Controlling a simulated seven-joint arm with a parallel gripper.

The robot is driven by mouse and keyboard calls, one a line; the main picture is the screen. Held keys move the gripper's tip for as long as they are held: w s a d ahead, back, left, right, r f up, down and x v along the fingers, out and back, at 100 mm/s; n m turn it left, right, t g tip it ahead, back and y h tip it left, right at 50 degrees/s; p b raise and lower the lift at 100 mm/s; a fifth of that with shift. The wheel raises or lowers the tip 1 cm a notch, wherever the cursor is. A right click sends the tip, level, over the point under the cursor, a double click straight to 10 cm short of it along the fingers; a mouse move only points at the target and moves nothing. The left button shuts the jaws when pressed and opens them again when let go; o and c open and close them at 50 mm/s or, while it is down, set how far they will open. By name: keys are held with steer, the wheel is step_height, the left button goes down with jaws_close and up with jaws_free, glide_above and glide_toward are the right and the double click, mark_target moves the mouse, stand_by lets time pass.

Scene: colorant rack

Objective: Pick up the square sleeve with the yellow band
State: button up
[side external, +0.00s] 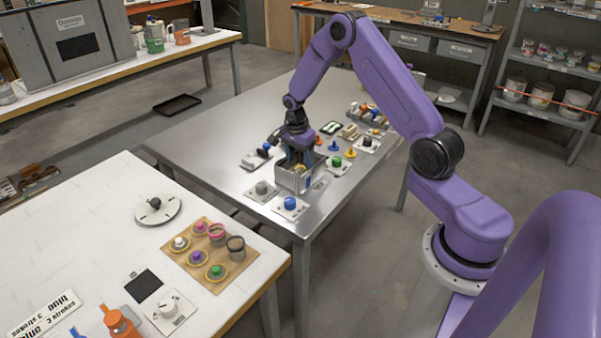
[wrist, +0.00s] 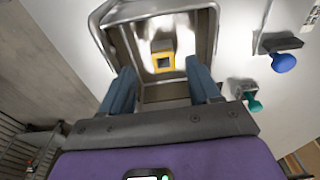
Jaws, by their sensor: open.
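The square sleeve with the yellow band (wrist: 163,63) shows in the wrist view inside a metal bin (wrist: 208,30). It has a square opening framed in yellow, with a pale body behind it. My gripper (wrist: 160,68) is open, its two blue fingers apart on the left and right of the sleeve in this view. I cannot tell how far the tips are from it. In the side view my gripper (side external: 297,161) points down into the bin (side external: 292,183) at the near end of the metal table, and the sleeve is hidden there.
The bin walls stand close around my fingers. A blue knob (side external: 290,203) and a grey knob (side external: 261,188) on plates sit near the bin. Several coloured pegs and knobs stand farther back on the metal table (side external: 215,130). The table's left part is clear.

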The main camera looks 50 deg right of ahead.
mark_target(300, 166)
steer(key=shift+w+d+f, duration=0.15)
steer(key=shift+d+f, duration=0.05)
steer(key=shift+f, duration=0.8)
steer(key=shift+w+d+f, duration=0.1)
steer(key=shift+d+f, duration=0.1)
steer(key=shift+f, duration=0.8)
jaws_close()
steer(key=shift+r, duration=0.1)
